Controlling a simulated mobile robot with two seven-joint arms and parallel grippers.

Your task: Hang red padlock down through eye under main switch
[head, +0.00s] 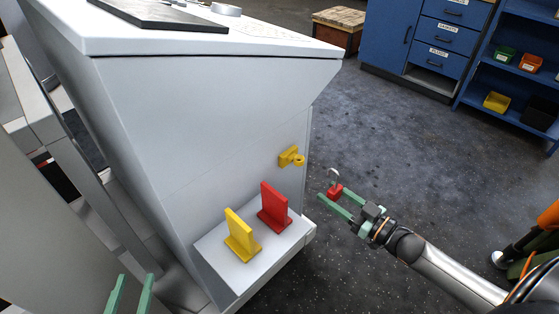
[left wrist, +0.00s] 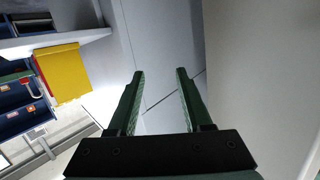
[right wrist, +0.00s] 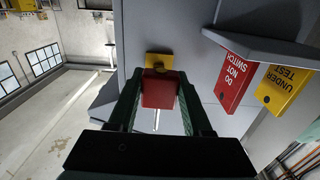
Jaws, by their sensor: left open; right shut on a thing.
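The red padlock (head: 335,191) is held between the fingertips of my right gripper (head: 331,195), its pale shackle pointing up. The yellow eye (head: 291,157) sticks out from the side of the grey cabinet (head: 200,130). The padlock is to the right of the eye and apart from it in the head view. In the right wrist view the padlock's red body (right wrist: 158,90) covers part of the yellow eye (right wrist: 158,62). My left gripper (head: 131,292) is open and empty at the lower left, beside the cabinet. I cannot make out the main switch.
A red sign (head: 272,207) and a yellow sign (head: 241,234) stand on the cabinet's ledge (head: 225,262), below the eye. They read "do not switch" and "under test" in the right wrist view. Blue shelving stands behind.

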